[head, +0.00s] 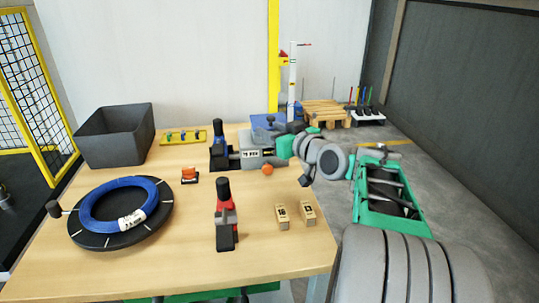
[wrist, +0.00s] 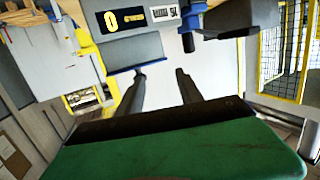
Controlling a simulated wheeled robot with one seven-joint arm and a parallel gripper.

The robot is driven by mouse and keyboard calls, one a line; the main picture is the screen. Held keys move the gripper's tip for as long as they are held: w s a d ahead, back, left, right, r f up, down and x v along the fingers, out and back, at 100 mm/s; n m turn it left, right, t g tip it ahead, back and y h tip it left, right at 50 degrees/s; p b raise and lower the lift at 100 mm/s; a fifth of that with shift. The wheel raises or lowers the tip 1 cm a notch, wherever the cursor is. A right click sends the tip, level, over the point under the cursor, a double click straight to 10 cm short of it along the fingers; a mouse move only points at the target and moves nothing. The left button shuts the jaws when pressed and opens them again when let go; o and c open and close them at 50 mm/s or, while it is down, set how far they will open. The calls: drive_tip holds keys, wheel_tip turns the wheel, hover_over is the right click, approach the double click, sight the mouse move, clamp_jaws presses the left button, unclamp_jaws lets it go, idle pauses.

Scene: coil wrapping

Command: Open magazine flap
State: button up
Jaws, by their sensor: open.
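The likely magazine flap is a blue-grey panel (wrist: 138,52) in the wrist view, below a display showing a yellow 0. I cannot tell clearly whether it is shut or raised. A blue part (head: 266,122) shows behind the grey machine in the head view, partly covered by my arm. My gripper (wrist: 160,74) has its two dark fingers apart, with nothing between them. The left fingertip appears close to the panel's lower edge; I cannot tell if it touches. In the head view my gripper is at the grey machine (head: 252,142), its fingers hard to make out.
A blue coil (head: 98,221) lies on a black turntable at the table's left. A black bin (head: 115,136) stands behind it. The front left of the table is clear.

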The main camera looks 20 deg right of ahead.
sight(273, 119)
drive_tip(key=shift+t, duration=0.9)
drive_tip(key=w+d, duration=0.1)
drive_tip(key=w, duration=0.1)
drive_tip(key=w+d, duration=0.1)
drive_tip(key=w, duration=0.2)
drive_tip(key=w+d, duration=0.1)
drive_tip(key=w, duration=0.1)
drive_tip(key=shift+w, duration=0.15)
drive_tip(key=shift+c, duration=0.3)
clamp_jaws()
